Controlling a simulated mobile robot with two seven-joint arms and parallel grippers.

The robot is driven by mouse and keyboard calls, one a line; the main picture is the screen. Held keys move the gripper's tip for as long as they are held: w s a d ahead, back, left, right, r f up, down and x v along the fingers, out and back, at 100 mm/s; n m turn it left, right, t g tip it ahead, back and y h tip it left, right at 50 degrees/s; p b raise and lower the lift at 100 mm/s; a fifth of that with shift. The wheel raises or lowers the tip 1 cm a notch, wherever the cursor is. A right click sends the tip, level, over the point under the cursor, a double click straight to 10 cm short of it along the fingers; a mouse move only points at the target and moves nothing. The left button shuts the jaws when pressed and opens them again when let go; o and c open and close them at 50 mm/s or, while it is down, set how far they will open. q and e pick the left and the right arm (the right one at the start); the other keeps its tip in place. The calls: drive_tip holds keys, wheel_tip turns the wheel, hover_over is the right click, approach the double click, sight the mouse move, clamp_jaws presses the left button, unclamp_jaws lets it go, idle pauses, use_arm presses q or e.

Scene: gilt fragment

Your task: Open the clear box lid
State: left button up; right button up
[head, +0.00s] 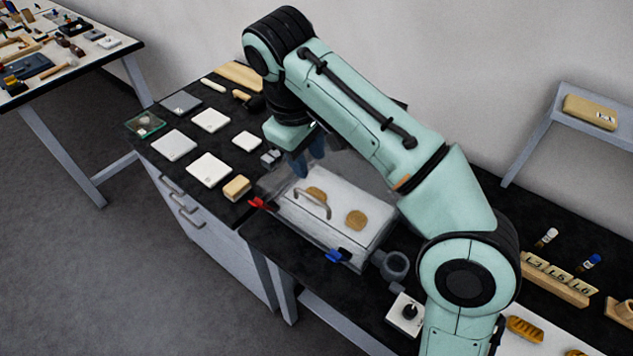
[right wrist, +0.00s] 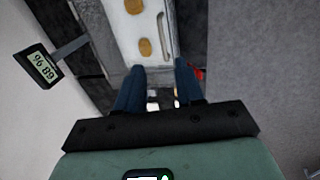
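The clear box (head: 372,243) sits on the black bench, with two brown round pieces (head: 356,220) inside. A curved grey handle (head: 312,205) shows over its near left part. The box and handle (right wrist: 162,36) also show in the right wrist view. I cannot tell for sure whether the lid is fully shut. My right gripper (head: 306,160) is above the box's far left end, fingers pointing down. In the right wrist view its blue fingers (right wrist: 158,85) are apart with nothing held between them. The handle is beyond the fingertips. My left gripper is out of view.
A red clip (head: 260,203) and a blue clip (head: 338,255) are at the box's near side. White tiles (head: 209,169) and a tan block (head: 237,188) lie to the left. A small display (right wrist: 38,67) stands beside the box.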

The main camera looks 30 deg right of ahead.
sight(317, 201)
drive_tip(key=f+b, duration=0.1)
drive_tip(key=f, duration=0.3)
drive_tip(key=d+f+b, duration=0.1)
drive_tip(key=f+b, duration=0.1)
drive_tip(key=f, duration=0.2)
drive_tip(key=d+f+b, duration=0.1)
drive_tip(key=f, duration=0.2)
drive_tip(key=shift+w+f+b, duration=0.2)
drive_tip(key=shift+f+b, duration=0.1)
drive_tip(key=shift+f, duration=0.1)
drive_tip(key=shift+w+f, duration=0.1)
drive_tip(key=shift+f, duration=0.35)
clamp_jaws()
idle(0.4)
